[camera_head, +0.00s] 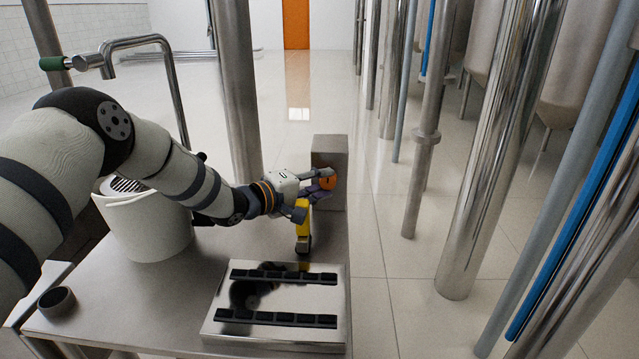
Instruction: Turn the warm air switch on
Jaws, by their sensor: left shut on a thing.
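A grey metal box (330,146) stands at the far right corner of the steel bench. A round orange knob (328,182), which looks like the warm air switch, sits on its near face. My left gripper (313,190) reaches in from the left and is shut at the knob. One finger lies across the knob's upper left edge, and a dark purplish part shows between the fingers. The exact contact is partly hidden. I cannot read the switch's position. My right gripper is not in view.
A yellow and black device (303,228) stands just below the left gripper, very close to it. A shiny plate with two black strips (275,337) lies in front. A white container (150,238) and small dark cup (57,301) are at left. Steel pipes (235,90) rise nearby.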

